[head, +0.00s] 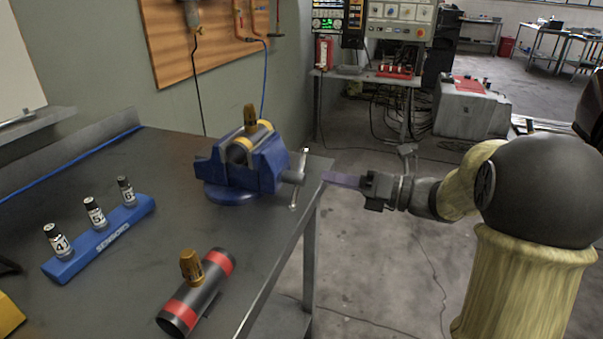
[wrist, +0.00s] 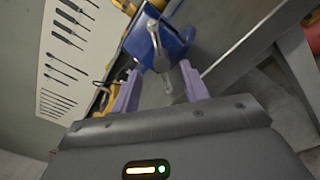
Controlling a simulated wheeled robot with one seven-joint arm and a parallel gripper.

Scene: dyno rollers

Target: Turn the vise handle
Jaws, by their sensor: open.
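The blue vise (head: 243,165) stands at the right edge of the dark table and grips a dark cylinder with yellow bands and a brass fitting. Its metal handle (head: 300,178) is a thin bar that hangs near upright at the vise's right end, just by the table edge. My gripper (head: 326,177) is beside the handle on its right, off the table edge. In the wrist view the two purple fingers (wrist: 158,88) are apart, and the vise (wrist: 165,42) and its handle (wrist: 156,42) show ahead between them. I cannot tell whether a finger touches the handle.
A black cylinder with red bands (head: 197,292) lies on the table's front part. A blue rack (head: 98,240) with 3 small bottles is at the left. A tool board (head: 205,35) hangs on the wall. The floor right of the table is clear near my arm.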

